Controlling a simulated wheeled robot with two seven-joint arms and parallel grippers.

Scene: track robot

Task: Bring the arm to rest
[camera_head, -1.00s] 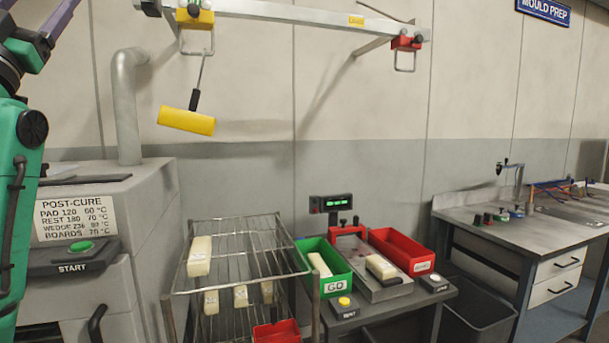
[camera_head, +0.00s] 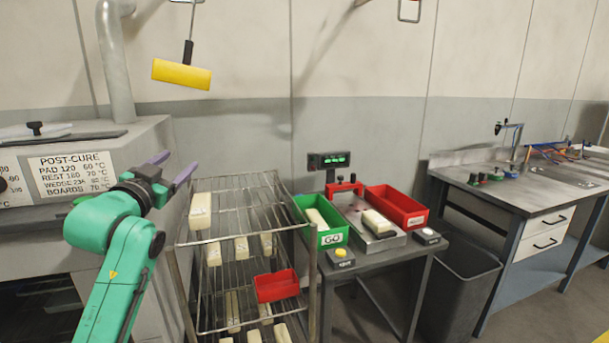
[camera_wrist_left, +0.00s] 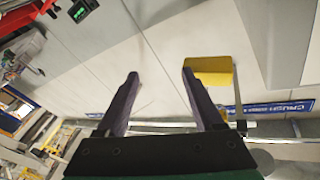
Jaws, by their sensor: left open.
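My left arm is green and comes in from the lower left in the head view. Its left gripper (camera_head: 172,171), with two purple fingers, is raised in front of the post-cure oven (camera_head: 140,235), left of the wire rack. The fingers are apart with nothing between them. My right gripper is in neither view.
A grey waste bin (camera_head: 466,275) stands beside the workbench (camera_head: 500,195).

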